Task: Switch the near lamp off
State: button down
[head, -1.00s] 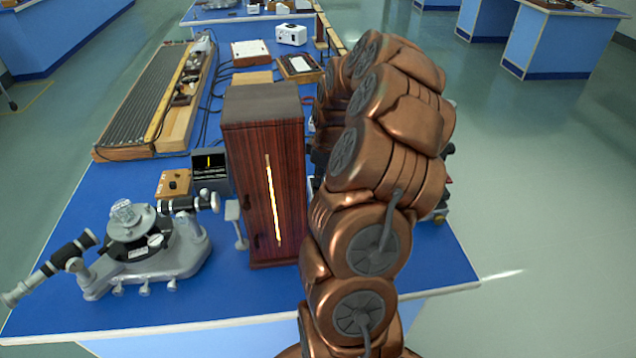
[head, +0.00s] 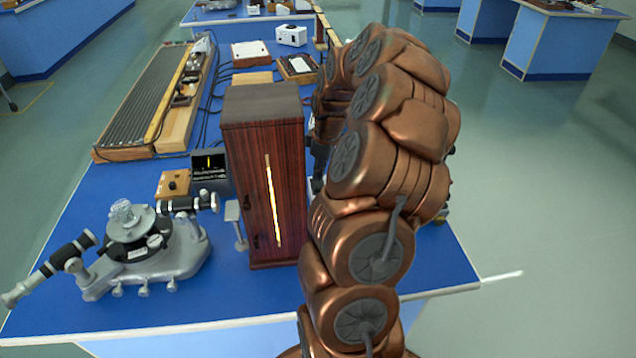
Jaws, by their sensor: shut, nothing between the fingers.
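A tall dark-red wooden lamp housing (head: 240,160) stands upright on the blue bench, seemingly the near lamp. A narrow slit (head: 272,200) in its front glows bright yellow-white, so it is lit. I cannot make out a switch on it. My copper arm rises just right of the housing and curls over away from me. My gripper (head: 321,150) shows only as a dark part between the housing and the arm. It is shut and empty. Its fingertips are largely hidden behind my arm, and I cannot tell whether it touches anything.
A grey spectrometer (head: 150,260) stands left of the housing. A small wooden box with a black knob (head: 173,184) and a dark display (head: 210,172) sit behind it. A long ribbed wooden apparatus (head: 150,100) lies at the back left. The bench's front right corner is bare.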

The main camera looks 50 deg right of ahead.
aim_at(319, 187)
jog(key=shift+r, duration=2.1)
